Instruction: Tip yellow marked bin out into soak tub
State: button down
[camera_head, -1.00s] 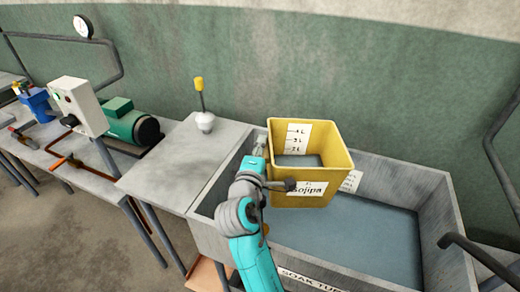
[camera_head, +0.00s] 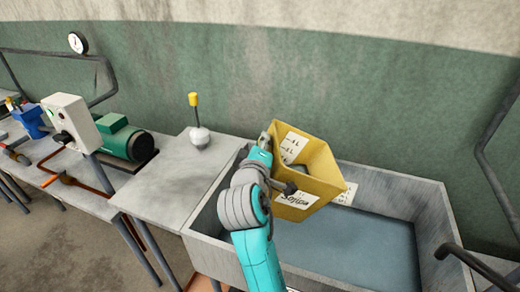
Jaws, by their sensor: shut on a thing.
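The yellow bin (camera_head: 322,170) is a square, open-topped container with a white label on its front and a white scale strip on an inside wall. It is tilted, leaning to the right, above the back left part of the soak tub. My gripper (camera_head: 272,168) is shut on the bin at its left side; the fingers are partly hidden by my wrist and the bin. The soak tub (camera_head: 434,222) is a grey rectangular basin with a flat blue-grey surface inside. Little of the bin's contents shows.
A grey table (camera_head: 172,178) adjoins the tub on the left and holds a white object with a yellow-topped handle (camera_head: 198,120). A green motor (camera_head: 122,138) and a white control box (camera_head: 70,122) stand further left.

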jog(key=shift+d+r+m, duration=0.15)
jog(key=shift+r+m, duration=0.15)
jog(key=shift+r, duration=0.2)
jog(key=shift+d+r+m, duration=0.15)
jog(key=shift+r+m, duration=0.15)
jog(key=shift+r, duration=0.2)
jog(key=w+d+m+g+y, duration=0.1)
jog(key=d+m, duration=0.6)
jog(key=d, duration=0.7)
jog(key=shift+w+d+r+y, duration=0.15)
jog(key=shift+w+d+y, duration=0.15)
jog(key=shift+y, duration=0.6)
jog(key=shift+r, duration=0.1)
notch_tip(320, 180, up, 8)
jog(key=n+t+h, duration=0.2)
jog(key=n+h, duration=0.1)
jog(key=n, duration=1)
jog(key=shift+h, duration=0.4)
dwell(0.4)
